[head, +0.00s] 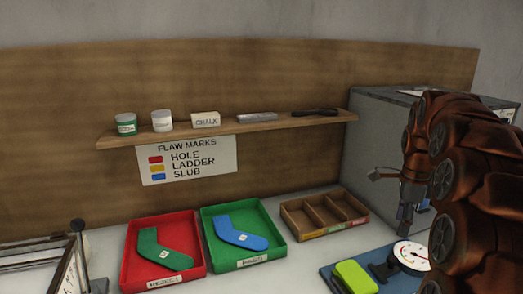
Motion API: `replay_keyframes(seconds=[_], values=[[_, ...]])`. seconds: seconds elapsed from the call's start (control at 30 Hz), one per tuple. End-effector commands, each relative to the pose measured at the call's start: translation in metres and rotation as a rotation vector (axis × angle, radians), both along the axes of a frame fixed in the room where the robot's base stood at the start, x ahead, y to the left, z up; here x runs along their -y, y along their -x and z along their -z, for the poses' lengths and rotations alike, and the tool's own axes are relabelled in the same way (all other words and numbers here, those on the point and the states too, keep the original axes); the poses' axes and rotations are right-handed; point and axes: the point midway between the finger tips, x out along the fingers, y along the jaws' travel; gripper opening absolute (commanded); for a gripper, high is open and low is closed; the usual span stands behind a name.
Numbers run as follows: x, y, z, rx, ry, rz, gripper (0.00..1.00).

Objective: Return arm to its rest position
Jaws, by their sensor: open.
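My arm (460,170), with copper-brown links, fills the right side of the head view. My gripper (390,203) is at its left side, in front of the grey box and above the table. Its fingers are apart and I see nothing between them. A red tray (194,222) labelled REJECT holds a green sock-shaped piece (150,245). A green tray (284,246) beside it holds a blue sock-shaped piece (240,235). My gripper is apart from both trays, to their right.
A wooden divided box (325,214) stands right of the trays. A blue board (335,280) with a dial gauge (411,255) and a lime-green block (355,278) lies below my gripper. A grey box (375,130) stands behind. A shelf (230,128) holds jars and chalk. A frame (60,265) is at left.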

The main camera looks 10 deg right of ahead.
Motion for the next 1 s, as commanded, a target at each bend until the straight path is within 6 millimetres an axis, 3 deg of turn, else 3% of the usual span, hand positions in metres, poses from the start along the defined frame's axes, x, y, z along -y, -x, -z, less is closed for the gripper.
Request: replay_keyframes(seconds=[0.17, 0.47, 0.7, 1.0], values=[[-0.038, 0.018, -0.014, -0.012, -0.010, -0.205, 0.57], [-0.117, 0.075, -0.029, -0.037, -0.034, -0.703, 0.57], [-0.168, 0.132, -0.031, -0.054, -0.060, -1.093, 0.57], [-0.213, 0.215, -0.024, -0.078, -0.099, -1.563, 0.57]])
